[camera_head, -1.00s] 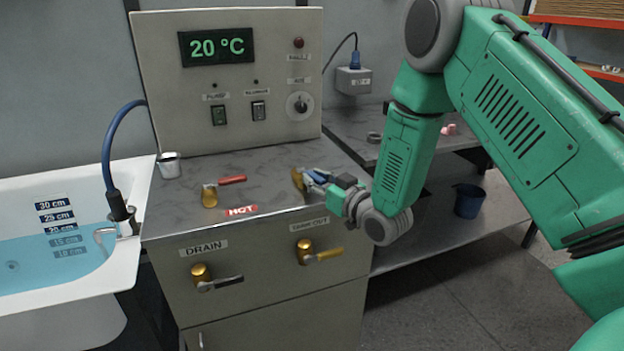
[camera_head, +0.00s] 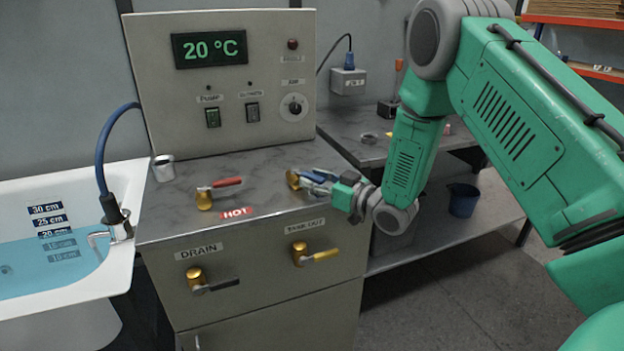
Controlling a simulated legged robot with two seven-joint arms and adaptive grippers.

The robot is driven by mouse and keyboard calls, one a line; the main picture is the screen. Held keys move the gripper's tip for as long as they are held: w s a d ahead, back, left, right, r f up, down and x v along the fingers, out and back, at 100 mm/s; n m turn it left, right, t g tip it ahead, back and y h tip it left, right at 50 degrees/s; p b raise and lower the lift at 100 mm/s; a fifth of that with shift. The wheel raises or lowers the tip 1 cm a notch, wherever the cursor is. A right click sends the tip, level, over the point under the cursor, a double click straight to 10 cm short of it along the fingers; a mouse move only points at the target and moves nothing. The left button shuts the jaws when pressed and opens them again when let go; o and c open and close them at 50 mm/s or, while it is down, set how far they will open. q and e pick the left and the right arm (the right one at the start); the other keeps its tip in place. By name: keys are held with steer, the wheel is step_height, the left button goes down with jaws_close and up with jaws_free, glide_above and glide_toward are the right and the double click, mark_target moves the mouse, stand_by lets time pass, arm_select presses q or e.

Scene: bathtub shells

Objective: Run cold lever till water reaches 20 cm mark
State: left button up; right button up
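The cold lever is a brass valve (camera_head: 293,179) with a blue handle (camera_head: 313,175) on the grey countertop. My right gripper (camera_head: 318,182) is at this handle, with its fingers around or beside it. The fingers and handle overlap, so I cannot tell whether they are shut on it. The white tub (camera_head: 128,262) at left holds blue water (camera_head: 40,272). The water surface lies about at the lower edge of the 20 cm label (camera_head: 54,233); the lower labels are under water. My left gripper is not in view.
The red-handled hot lever (camera_head: 220,186) stands left of the cold one. The drain lever (camera_head: 212,283) and yellow tank-out lever (camera_head: 315,256) are on the cabinet front. A metal cup (camera_head: 163,168) stands near the tub. A blue hose (camera_head: 103,150) reaches the tub's rim. The display (camera_head: 209,49) reads 20 °C.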

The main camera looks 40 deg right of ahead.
steer(key=shift+w+f, duration=0.1)
steer(key=shift+w, duration=0.05)
steer(key=shift+d, duration=0.1)
steer(key=v, duration=1.2)
steer(key=shift+d, duration=0.1)
